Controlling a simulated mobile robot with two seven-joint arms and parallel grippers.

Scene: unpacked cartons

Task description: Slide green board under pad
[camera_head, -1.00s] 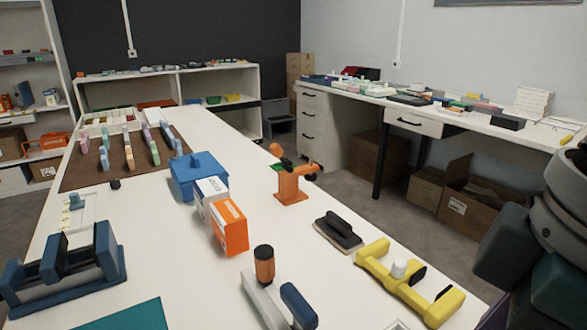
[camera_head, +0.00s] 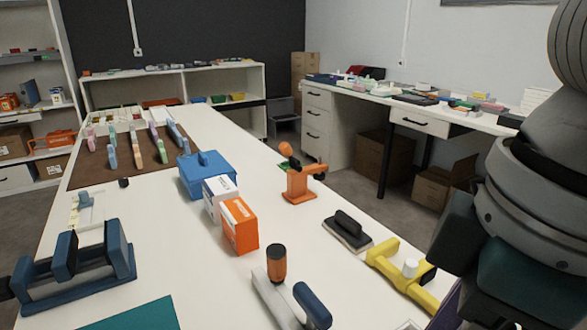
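A flat green board (camera_head: 138,315) lies on the white table at the bottom left, cut off by the picture's lower edge. A black pad with a raised handle (camera_head: 347,231) rests on the table right of centre, on a pale base. A small green piece (camera_head: 282,167) shows at the orange clamp-like tool (camera_head: 300,182); I cannot tell whether it is a board. My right arm fills the right side, but its fingertips are not visible. My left gripper is not in view.
A blue box (camera_head: 205,176), a white box (camera_head: 218,194) and an orange box (camera_head: 240,224) stand mid-table. A blue bracket-like tool (camera_head: 75,262) stands left. A yellow tool (camera_head: 400,272) lies near my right arm. Clear table lies between the green board and the orange box.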

